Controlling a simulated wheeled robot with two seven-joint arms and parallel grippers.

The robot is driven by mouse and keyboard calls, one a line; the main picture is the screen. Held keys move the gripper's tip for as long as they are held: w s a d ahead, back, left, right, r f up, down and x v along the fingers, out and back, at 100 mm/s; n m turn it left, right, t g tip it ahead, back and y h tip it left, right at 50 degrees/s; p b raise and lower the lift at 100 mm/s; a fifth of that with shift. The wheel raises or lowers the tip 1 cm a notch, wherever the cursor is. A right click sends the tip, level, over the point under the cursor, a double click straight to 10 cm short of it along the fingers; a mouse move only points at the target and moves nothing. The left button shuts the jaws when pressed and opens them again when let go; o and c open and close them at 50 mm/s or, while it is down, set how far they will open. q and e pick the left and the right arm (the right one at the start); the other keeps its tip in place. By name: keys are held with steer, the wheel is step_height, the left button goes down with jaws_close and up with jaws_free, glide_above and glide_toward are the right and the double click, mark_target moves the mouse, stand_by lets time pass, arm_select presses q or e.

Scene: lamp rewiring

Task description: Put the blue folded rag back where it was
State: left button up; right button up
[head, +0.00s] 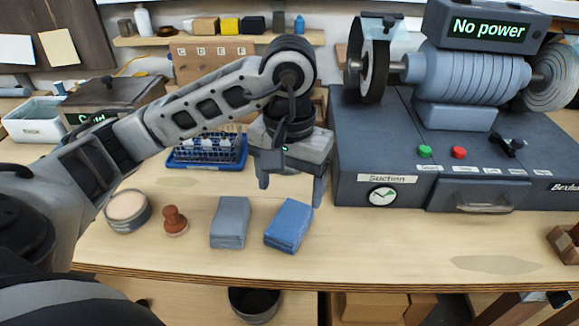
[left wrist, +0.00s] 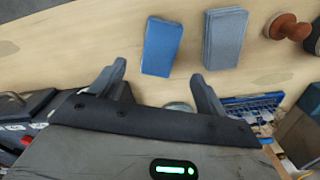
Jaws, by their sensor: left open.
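The blue folded rag (head: 289,226) lies flat on the wooden bench near its front edge, slightly turned. A grey-blue folded rag (head: 230,222) lies just left of it, with a small gap between them. My left gripper (head: 291,184) is open and empty above the bench, behind the blue rag and apart from it. In the left wrist view, the blue rag (left wrist: 161,47) lies beyond my open fingertips (left wrist: 157,83), and the grey-blue rag (left wrist: 225,38) is to its right. My right gripper is in neither view.
A brown knobbed stamp-like object (head: 174,221) and a round tin (head: 127,209) stand left of the rags. A blue rack (head: 207,152) is behind them. The grey polishing machine (head: 380,150) stands at right; the front bench right of the blue rag is clear.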

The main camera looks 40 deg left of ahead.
arm_select(q)
step_height(320, 180, up, 4)
steer(key=shift+r, duration=0.15)
stand_by(0.6)
